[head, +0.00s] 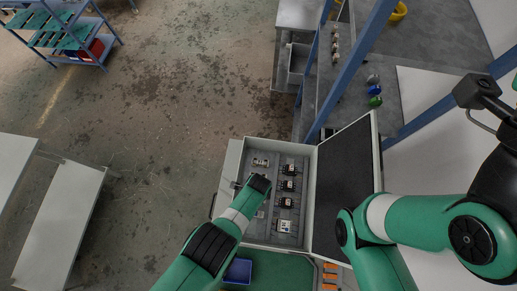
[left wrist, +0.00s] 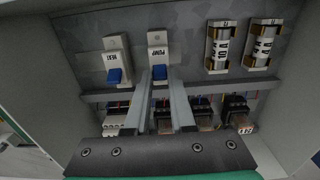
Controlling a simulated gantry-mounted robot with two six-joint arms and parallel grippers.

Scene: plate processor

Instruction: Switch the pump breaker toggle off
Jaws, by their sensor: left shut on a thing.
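The pump breaker (left wrist: 158,46) is a pale block labelled PUMP on the back panel, upper middle of the left wrist view. In the head view my left gripper (head: 259,184) reaches into the open cabinet (head: 249,142) and covers the pump breaker. My right arm is at the right, but its fingers are not in view.
A similar HEAT breaker (left wrist: 115,56) with a blue toggle sits just left. Two fuses (left wrist: 220,46) are to the right. Several wired black contactors (left wrist: 204,110) sit below a grey rail. The cabinet door (head: 345,185) stands open at the right; a blue bin (head: 238,271) is below.

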